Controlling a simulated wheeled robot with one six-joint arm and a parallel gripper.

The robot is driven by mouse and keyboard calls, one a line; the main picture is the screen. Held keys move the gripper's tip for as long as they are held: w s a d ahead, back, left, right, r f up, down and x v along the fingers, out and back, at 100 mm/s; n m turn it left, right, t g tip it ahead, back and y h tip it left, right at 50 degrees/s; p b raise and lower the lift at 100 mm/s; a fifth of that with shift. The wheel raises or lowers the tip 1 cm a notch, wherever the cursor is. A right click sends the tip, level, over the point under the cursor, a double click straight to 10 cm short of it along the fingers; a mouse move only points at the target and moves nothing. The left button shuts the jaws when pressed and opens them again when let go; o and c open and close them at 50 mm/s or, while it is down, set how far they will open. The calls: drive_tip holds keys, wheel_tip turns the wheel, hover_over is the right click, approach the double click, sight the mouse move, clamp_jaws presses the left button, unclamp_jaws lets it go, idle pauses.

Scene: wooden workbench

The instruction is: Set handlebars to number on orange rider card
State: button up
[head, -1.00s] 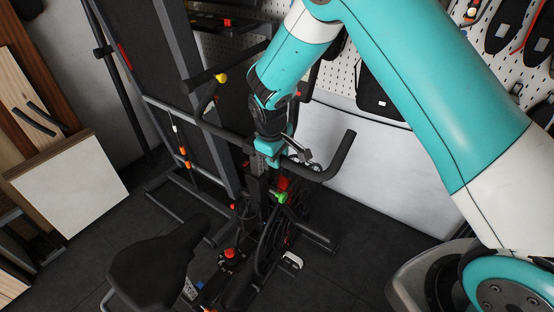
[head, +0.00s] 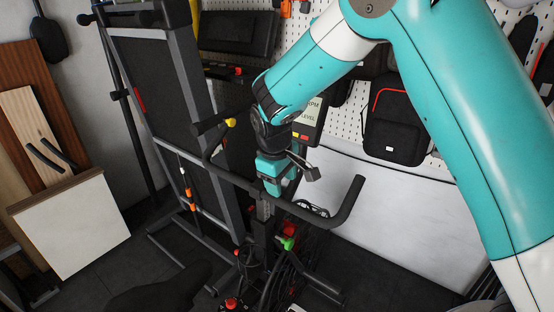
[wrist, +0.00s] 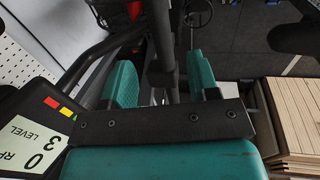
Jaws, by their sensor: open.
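The exercise bike's dark handlebars (head: 338,213) run across the middle of the head view, with the right grip curving up. The handlebar post (head: 264,208) has light markings, too small to read. My gripper (head: 300,172) is open and empty, just above the middle of the bars; contact cannot be told. In the wrist view, the two teal fingers of my gripper (wrist: 165,78) stand apart with a dark post (wrist: 161,45) visible between and beyond them. The bike's console (head: 308,121) is partly hidden by my arm; the wrist view shows "0" and "LEVEL 3" on it. I cannot make out an orange rider card.
A green knob (head: 288,243) and a red knob (head: 232,303) are low on the bike. The dark seat (head: 165,288) is at the bottom. A folded treadmill (head: 160,95) stands close on the left. A black bag (head: 393,125) hangs on the pegboard at right.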

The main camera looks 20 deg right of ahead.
wheel_tip(320, 180, up, 9)
drive_tip(key=s+a+b, duration=0.1)
drive_tip(key=shift+a+r, duration=0.15)
drive_tip(key=shift+a, duration=0.1)
drive_tip(key=shift+s, duration=0.1)
drive_tip(key=s+a+r+g+y+b, duration=0.1)
drive_tip(key=s+y, duration=0.5)
drive_tip(key=s, duration=2.2)
drive_tip(key=shift+a+b, duration=0.45)
drive_tip(key=shift+b, duration=0.15)
drive_tip(key=shift+r, duration=0.1)
